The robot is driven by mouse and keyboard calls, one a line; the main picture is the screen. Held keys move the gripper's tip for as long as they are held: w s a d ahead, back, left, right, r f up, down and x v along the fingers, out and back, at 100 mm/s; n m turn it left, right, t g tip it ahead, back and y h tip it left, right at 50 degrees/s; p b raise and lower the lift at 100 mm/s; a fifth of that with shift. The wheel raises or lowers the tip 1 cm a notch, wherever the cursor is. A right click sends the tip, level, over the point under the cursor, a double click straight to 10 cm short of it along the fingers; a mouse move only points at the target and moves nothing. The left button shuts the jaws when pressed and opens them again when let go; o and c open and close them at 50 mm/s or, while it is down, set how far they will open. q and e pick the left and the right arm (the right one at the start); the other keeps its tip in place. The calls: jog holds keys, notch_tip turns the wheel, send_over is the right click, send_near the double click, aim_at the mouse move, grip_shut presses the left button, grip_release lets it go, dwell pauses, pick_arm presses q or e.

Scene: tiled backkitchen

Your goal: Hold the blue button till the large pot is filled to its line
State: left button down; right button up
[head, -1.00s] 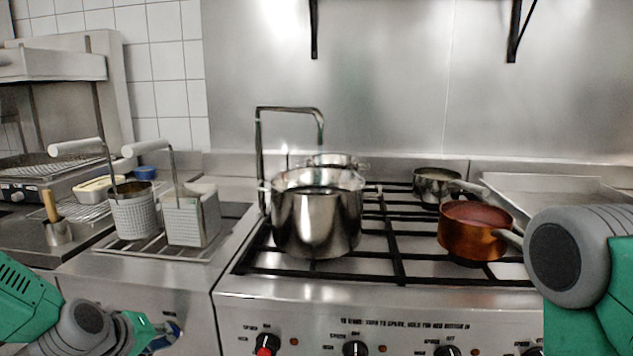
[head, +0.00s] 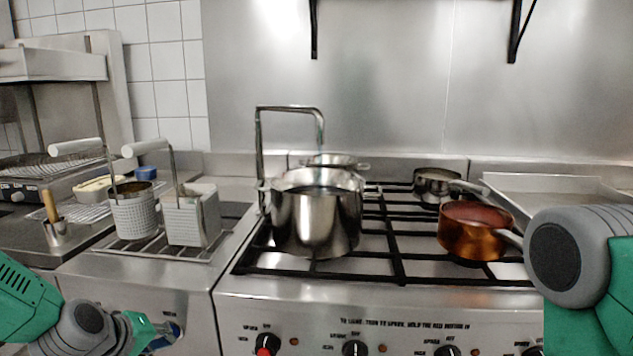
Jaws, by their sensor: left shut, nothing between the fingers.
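The large steel pot (head: 315,222) stands upright on the front left of the hob, under a bent spout (head: 290,108). A faint streak hangs below the spout's end, and a darker surface shows inside the pot. I cannot make out a fill line. My left gripper (head: 168,336) is shut and empty, low at the left in front of the counter's front panel. A small blue patch (head: 178,328) shows right at its fingertips. It looks like the blue button, mostly hidden, and I cannot tell whether it is pressed in. My right gripper is out of view.
A copper pan (head: 474,232) and a small steel pan (head: 436,186) stand on the hob's right. Another pot (head: 333,160) is behind the large one. Two fryer baskets (head: 192,220) stand left of the hob. Red and black knobs (head: 268,344) line the front.

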pick_arm(q)
jog(key=shift+s, duration=0.9)
jog(key=s+p, duration=0.1)
jog(key=s, duration=0.4)
jog(key=shift+a+p, duration=0.2)
jog(key=shift+p, duration=0.15)
jog(key=s+d+f+m+g, duration=0.1)
jog(key=s+f+m+g, duration=0.1)
jog(key=s+f, duration=0.3)
jog(key=s+d+f+m+g+y, duration=0.1)
jog(key=s+f+m+g, duration=0.2)
jog(key=s, duration=1)
jog(key=s+d+f+m+g+y, duration=0.1)
jog(key=s+f+m+g, duration=0.2)
jog(key=s+f, duration=0.6)
jog(key=shift+s+d+m, duration=0.2)
jog(key=shift+s+m, duration=0.25)
jog(key=shift+m, duration=0.35)
